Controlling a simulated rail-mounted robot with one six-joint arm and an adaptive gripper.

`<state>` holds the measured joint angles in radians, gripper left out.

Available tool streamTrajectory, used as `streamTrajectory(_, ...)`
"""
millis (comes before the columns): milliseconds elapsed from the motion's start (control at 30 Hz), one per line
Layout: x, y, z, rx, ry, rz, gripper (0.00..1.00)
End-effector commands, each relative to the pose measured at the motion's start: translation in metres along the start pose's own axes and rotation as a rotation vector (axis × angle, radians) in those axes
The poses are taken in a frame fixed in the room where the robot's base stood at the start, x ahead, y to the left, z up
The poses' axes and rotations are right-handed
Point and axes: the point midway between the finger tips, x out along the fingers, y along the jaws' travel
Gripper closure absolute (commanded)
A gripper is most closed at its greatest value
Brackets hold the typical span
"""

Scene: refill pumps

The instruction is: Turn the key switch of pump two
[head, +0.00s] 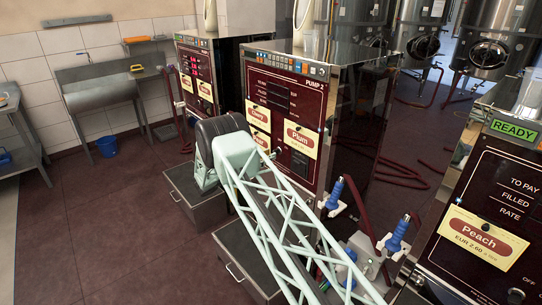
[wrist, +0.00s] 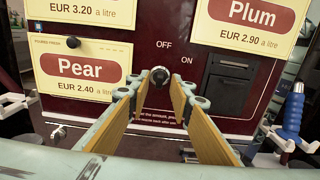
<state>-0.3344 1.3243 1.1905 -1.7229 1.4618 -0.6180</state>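Pump two (head: 326,112) is a dark red cabinet marked "PUMP 2" with a dark display, in the middle of the head view. In the wrist view its panel (wrist: 160,20) fills the picture. The key switch (wrist: 159,76), a round dark knob, sits below the OFF mark (wrist: 164,43) and left of the ON mark (wrist: 187,60). My gripper (wrist: 158,86) is open, its tan-padded fingers pointing at the panel, one to each side of the switch. I cannot tell whether they touch it. In the head view my arm hides the gripper and the switch.
Price cards for Pear (wrist: 80,68) and Plum (wrist: 252,14) flank the switch. A dark slot box (wrist: 230,82) and blue nozzle (wrist: 292,112) are to the right. A Peach pump (head: 487,235) reading READY stands front right; another pump (head: 198,75) is behind left.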

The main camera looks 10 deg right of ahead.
Motion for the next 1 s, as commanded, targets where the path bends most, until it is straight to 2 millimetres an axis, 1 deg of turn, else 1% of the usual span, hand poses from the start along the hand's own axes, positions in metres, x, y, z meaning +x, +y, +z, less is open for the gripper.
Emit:
streamTrajectory(100,0.011,0.0,0.0,0.0,0.0,0.0,0.8)
streamTrajectory(300,0.021,0.0,0.0,0.0,0.0,0.0,0.8)
streamTrajectory(633,0.022,0.0,0.0,0.0,0.0,0.0,0.8)
streamTrajectory(667,0.022,0.0,0.0,0.0,0.0,0.0,0.8)
streamTrajectory(867,0.022,0.0,0.0,0.0,0.0,0.0,0.99)
streamTrajectory(900,0.022,0.0,0.0,0.0,0.0,0.0,1.0)
streamTrajectory(1000,0.022,0.0,0.0,0.0,0.0,0.0,1.0)
